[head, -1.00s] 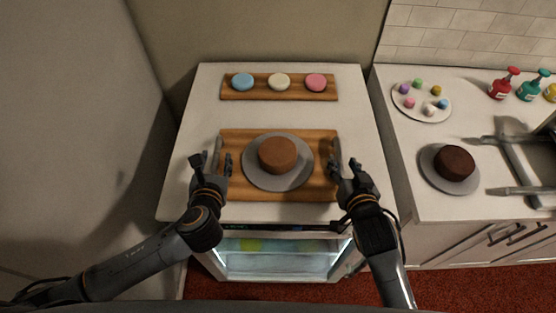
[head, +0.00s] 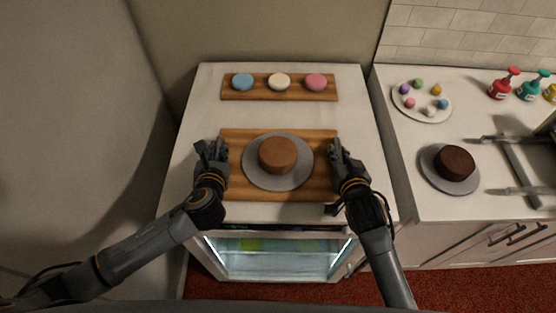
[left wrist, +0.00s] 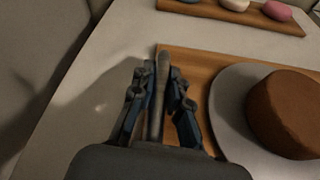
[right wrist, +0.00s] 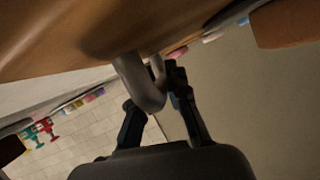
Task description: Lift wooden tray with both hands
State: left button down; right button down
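The wooden tray (head: 234,187) lies flat on the white counter. It carries a grey round turntable (head: 254,175) with a brown cake (head: 277,155) on top. My left gripper (head: 212,150) is at the tray's left edge. In the left wrist view its fingers (left wrist: 157,85) flank the upright grey handle (left wrist: 162,70) closely and appear shut on it. My right gripper (head: 339,150) is at the right edge. In the right wrist view its fingers (right wrist: 155,90) lie on either side of the curved handle (right wrist: 128,72); whether they press on it is unclear.
A smaller wooden board (head: 231,94) with three macarons stands behind the tray. The right counter (head: 402,150) holds a plate of sweets (head: 401,110), a dark cake (head: 454,162) and bottles (head: 504,84). A lit glass-front compartment (head: 280,262) is below. A wall is at left.

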pick_arm(q)
jog(key=shift+r, duration=0.1)
pick_arm(e)
jog(key=shift+r, duration=0.1)
